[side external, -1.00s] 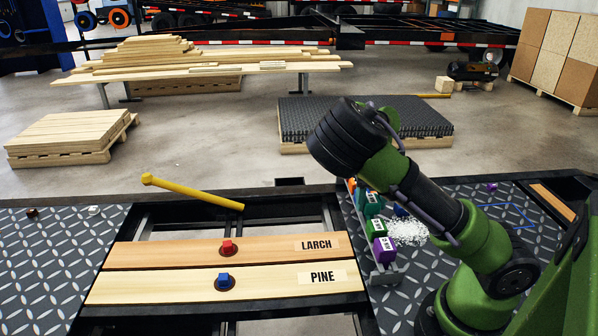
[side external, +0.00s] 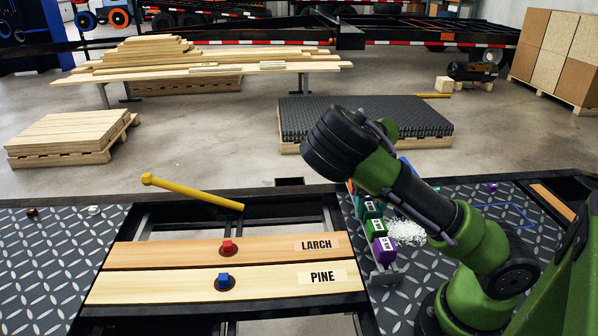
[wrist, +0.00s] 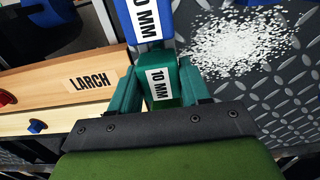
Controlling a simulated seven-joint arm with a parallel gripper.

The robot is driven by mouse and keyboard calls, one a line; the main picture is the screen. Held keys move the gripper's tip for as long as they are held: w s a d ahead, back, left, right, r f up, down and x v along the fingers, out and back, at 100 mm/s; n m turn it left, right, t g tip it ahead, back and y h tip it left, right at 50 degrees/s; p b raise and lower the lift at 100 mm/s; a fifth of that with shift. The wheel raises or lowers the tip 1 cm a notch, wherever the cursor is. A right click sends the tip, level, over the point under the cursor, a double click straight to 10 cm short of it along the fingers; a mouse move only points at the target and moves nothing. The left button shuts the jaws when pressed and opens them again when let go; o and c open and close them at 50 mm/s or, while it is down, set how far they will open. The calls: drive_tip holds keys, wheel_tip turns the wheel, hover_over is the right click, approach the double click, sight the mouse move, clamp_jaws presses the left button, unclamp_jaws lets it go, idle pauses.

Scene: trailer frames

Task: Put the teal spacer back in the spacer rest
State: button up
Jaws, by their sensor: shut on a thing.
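In the wrist view my gripper (wrist: 160,90) is shut on a teal spacer (wrist: 160,75) labelled 10 MM, with one finger on each side of it. A blue block (wrist: 145,22), also labelled 10 MM, lies just beyond the teal spacer; I cannot tell whether they touch.
Larch (side external: 260,247) and pine (side external: 180,284) boards lie left of the rest, with a red knob (side external: 227,246) and a blue knob (side external: 223,281). White granules (wrist: 235,45) are scattered on the tread plate beside the held spacer. A yellow bar (side external: 195,190) slants behind the boards.

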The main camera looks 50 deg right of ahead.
sight(371, 207)
drive_tip(key=shift+f, duration=0.1)
drive_tip(key=o, duration=1.1)
wheel_tip(371, 207, up, 17)
drive_tip(key=shift+f, duration=0.1)
